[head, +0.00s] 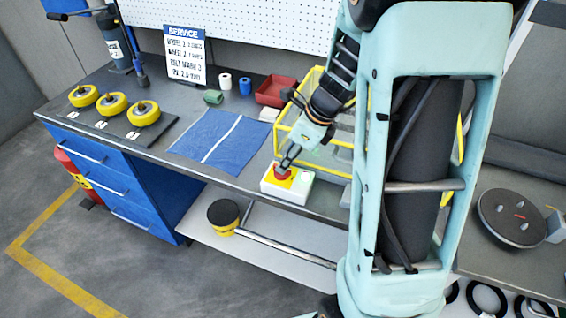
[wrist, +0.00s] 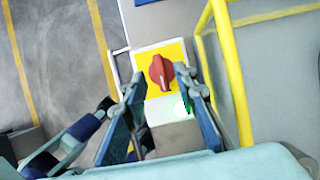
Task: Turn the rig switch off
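The rig switch is a red rotary knob (wrist: 161,73) on a yellow plate, on a white box (head: 298,193) at the bench's front edge. In the wrist view the knob's ridge runs nearly up and down the picture, slightly tilted. A green light (wrist: 181,108) glows on the box beside the plate. My gripper (head: 284,165) reaches down at the knob in the head view. In the wrist view its two fingers (wrist: 160,78) stand apart, one on each side of the knob. Whether either finger touches the knob is not clear.
A yellow-framed guard (head: 318,138) stands close behind and right of the switch; its bar (wrist: 232,75) passes near my right finger. A blue mat (head: 218,140), yellow wheels (head: 112,104) and a red bin (head: 276,92) lie on the bench. A round plate (head: 510,217) is at right.

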